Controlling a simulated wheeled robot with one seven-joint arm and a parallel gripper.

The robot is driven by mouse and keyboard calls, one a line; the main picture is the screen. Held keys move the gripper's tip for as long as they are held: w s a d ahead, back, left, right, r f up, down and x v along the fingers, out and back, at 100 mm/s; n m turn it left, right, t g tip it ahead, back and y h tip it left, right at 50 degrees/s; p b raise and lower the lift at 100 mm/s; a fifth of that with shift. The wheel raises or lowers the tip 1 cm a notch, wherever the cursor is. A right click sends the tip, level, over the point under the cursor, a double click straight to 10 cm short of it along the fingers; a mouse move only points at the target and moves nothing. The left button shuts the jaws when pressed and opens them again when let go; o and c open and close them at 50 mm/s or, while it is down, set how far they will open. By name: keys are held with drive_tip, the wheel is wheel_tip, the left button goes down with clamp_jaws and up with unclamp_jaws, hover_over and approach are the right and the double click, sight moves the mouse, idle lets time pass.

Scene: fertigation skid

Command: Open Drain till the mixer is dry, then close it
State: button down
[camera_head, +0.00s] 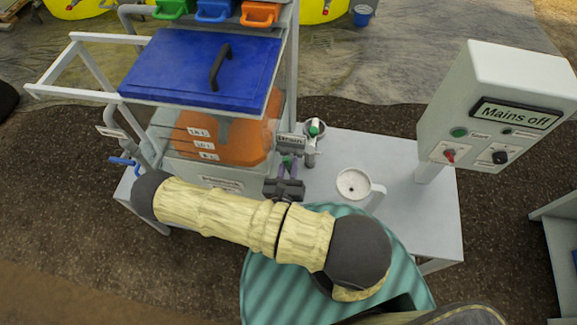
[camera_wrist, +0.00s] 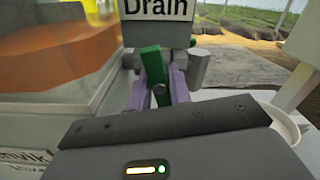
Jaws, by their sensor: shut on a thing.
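The mixer is a clear-walled tank (camera_head: 183,140) with a blue lid (camera_head: 200,70) closed on top. Orange liquid (camera_head: 232,143) shows inside it, and also at the left of the wrist view (camera_wrist: 60,50). The Drain sign (camera_head: 290,141) is at the tank's right front, and fills the top of the wrist view (camera_wrist: 157,8). Below it is the green drain handle (camera_wrist: 151,66). My gripper (camera_head: 289,168) has its purple fingers (camera_wrist: 158,92) shut on this handle. The handle's lower part is hidden between the fingers. I cannot tell whether liquid flows from the outlet.
Another green-handled valve (camera_head: 316,127) is behind the Drain sign. A control box (camera_head: 497,105) reading "Mains off" stands at the right. Green, blue and orange bins (camera_head: 215,11) are above the lid.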

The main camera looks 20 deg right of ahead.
drive_tip(key=n, duration=0.7)
drive_tip(key=shift+p, duration=0.35)
drive_tip(key=n, duration=0.6)
drive_tip(key=shift+n, duration=0.3)
drive_tip(key=c, duration=1.2)
unclamp_jaws()
drive_tip(key=shift+w, duration=0.1)
drive_tip(key=shift+c, duration=0.2)
drive_tip(key=v, duration=0.7)
